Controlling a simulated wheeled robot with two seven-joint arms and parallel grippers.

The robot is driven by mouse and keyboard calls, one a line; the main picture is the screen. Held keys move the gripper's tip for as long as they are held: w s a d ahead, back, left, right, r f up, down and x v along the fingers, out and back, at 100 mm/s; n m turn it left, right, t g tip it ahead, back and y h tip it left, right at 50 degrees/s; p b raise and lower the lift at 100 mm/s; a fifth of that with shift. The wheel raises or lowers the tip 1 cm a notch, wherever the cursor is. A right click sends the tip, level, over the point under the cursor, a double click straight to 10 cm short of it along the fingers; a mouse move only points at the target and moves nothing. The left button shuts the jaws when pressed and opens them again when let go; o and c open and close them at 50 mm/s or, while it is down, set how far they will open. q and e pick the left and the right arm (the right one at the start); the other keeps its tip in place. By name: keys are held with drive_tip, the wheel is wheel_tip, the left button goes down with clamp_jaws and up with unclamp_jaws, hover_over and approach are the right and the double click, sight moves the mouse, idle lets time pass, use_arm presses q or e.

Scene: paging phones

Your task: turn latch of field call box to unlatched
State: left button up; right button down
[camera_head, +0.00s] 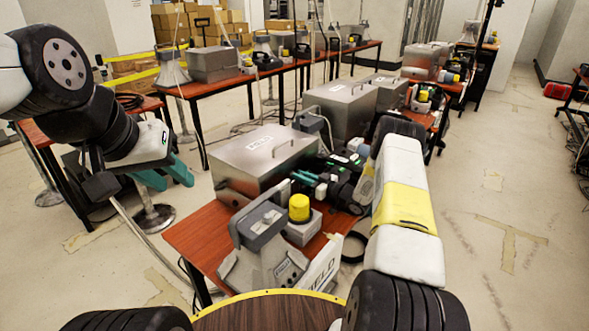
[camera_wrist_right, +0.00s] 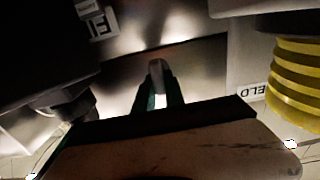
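A metal box labelled FIELD (camera_head: 262,152) stands at the back of the near red-brown table; I take it to be the field call box. Its side fills the middle of the right wrist view (camera_wrist_right: 195,75). My right gripper (camera_head: 307,180) is beside the box's right end. In the wrist view its two teal fingers (camera_wrist_right: 159,98) are close together around the tab's lower part; contact cannot be seen. My left gripper (camera_head: 166,175) is open and empty, left of the box.
A yellow beacon (camera_head: 299,208) on a pale base and a grey horn-shaped unit (camera_head: 262,250) stand at the table's front. More metal boxes (camera_head: 342,104) stand behind. Open floor lies at right.

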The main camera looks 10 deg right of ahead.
idle(0.4)
drive_tip(key=m, duration=0.4)
drive_tip(key=shift+w+d+f+m, duration=0.1)
drive_tip(key=shift+w+d+m, duration=0.05)
drive_tip(key=shift+m, duration=0.15)
drive_tip(key=shift+w+d+f+m, duration=0.1)
drive_tip(key=shift+f+m, duration=0.1)
drive_tip(key=shift+m, duration=2.05)
drive_tip(key=shift+w+d+f+m, duration=0.1)
drive_tip(key=shift+f+m, duration=0.05)
drive_tip(key=shift+m, duration=2.05)
drive_tip(key=shift+w+d+f+m, duration=0.1)
drive_tip(key=shift+f+m, duration=0.1)
drive_tip(key=shift+m, duration=2.05)
drive_tip(key=c, duration=1.4)
unclamp_jaws()
